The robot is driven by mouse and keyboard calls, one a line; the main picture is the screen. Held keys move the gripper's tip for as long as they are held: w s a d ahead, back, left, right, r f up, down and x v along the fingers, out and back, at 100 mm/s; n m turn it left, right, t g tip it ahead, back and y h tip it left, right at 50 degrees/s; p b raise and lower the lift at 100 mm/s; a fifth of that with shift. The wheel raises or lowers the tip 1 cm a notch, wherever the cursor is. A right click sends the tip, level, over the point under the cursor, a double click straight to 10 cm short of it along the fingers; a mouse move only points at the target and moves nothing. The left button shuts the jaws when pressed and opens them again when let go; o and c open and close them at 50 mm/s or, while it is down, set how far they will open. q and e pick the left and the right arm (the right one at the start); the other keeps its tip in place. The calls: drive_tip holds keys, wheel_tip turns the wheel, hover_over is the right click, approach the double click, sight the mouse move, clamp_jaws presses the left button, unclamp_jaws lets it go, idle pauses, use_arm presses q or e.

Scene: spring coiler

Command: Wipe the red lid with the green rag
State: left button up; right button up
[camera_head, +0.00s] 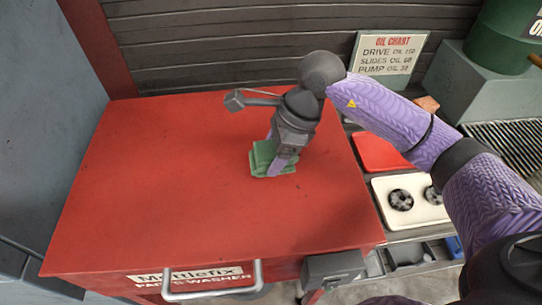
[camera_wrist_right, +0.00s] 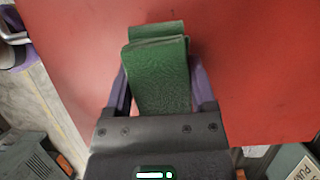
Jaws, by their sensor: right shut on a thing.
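The red lid (camera_head: 155,185) is a broad flat top of the parts washer and fills the middle of the head view; it also shows in the right wrist view (camera_wrist_right: 255,60). The green rag (camera_head: 263,157) is folded and sits at the lid's right-centre. My right gripper (camera_head: 278,168) points down and is shut on the rag. In the right wrist view the rag (camera_wrist_right: 160,70) lies between the two purple fingers. The rag appears at the lid's surface, but I cannot tell whether it touches. My left gripper is not in view.
A white tray (camera_head: 415,214) with dark round parts and a red tray (camera_head: 380,152) stand right of the lid. An oil chart sign (camera_head: 388,55) stands behind. A metal handle (camera_head: 212,294) sticks out at the front. The lid's left side is clear.

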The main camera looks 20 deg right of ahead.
drive_tip(key=shift+a+r, duration=0.2)
drive_tip(key=shift+r, duration=0.4)
wheel_tip(320, 180, up, 2)
drive_tip(key=shift+d+r+p, duration=0.1)
drive_tip(key=shift+r+p, duration=0.05)
drive_tip(key=shift+p, duration=0.9)
drive_tip(key=shift+r+p, duration=0.85)
drive_tip(key=shift+r, duration=0.45)
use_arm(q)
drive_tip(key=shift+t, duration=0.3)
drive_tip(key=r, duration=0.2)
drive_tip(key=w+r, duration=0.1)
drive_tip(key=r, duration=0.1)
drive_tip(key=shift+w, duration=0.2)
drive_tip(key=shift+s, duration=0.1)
